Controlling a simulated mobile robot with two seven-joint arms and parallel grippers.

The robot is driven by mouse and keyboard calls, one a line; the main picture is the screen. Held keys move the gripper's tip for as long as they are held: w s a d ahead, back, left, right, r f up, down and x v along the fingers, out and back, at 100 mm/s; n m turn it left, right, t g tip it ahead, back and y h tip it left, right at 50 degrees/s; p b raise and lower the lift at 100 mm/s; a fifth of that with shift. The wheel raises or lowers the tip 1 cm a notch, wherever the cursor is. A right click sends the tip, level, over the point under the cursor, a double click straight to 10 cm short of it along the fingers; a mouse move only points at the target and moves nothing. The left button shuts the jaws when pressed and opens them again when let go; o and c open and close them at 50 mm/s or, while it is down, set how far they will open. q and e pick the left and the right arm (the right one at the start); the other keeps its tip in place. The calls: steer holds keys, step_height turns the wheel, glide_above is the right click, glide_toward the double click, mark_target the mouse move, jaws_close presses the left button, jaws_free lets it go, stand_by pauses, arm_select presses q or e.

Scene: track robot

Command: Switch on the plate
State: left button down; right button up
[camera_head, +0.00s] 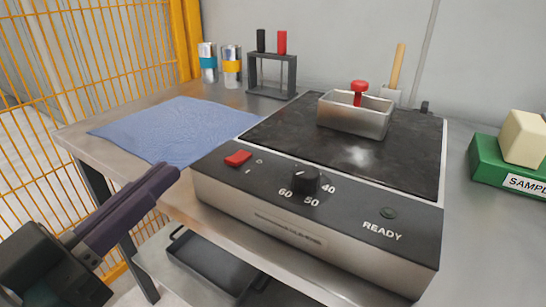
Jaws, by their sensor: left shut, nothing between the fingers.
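The hot plate (412,155) stands on the metal table, with a dark top and a sloped front panel. On the panel are a red rocker switch (238,158) at the left and a black knob (306,180) with marks 40, 50 and 60. A dark, unlit READY lamp (388,212) is at the right. My left gripper (168,172) is shut and empty, left of the panel and apart from the red switch. My right gripper is not in view.
A metal tray (352,121) with a red-knobbed item sits on the plate. A blue cloth (175,130) lies left of it. A rack (272,75) and two cans (231,67) stand behind. A green SAMPLE box (487,160) is at right. Yellow fencing (95,50) borders the left.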

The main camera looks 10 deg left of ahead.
arm_select(q)
steer(key=shift+f, duration=0.3)
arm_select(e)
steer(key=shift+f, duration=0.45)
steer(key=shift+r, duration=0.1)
arm_select(q)
steer(key=shift+r, duration=0.1)
step_height(320, 180, up, 2)
steer(key=b, duration=0.1)
glide_above(221, 175)
steer(key=w, duration=0.1)
steer(key=shift+d, duration=0.15)
steer(key=f+b, duration=0.1)
steer(key=f, duration=0.2)
steer(key=shift+s+b, duration=0.3)
steer(key=shift+b, duration=0.1)
steer(key=shift+s+f, duration=0.15)
steer(key=shift+f, duration=0.35)
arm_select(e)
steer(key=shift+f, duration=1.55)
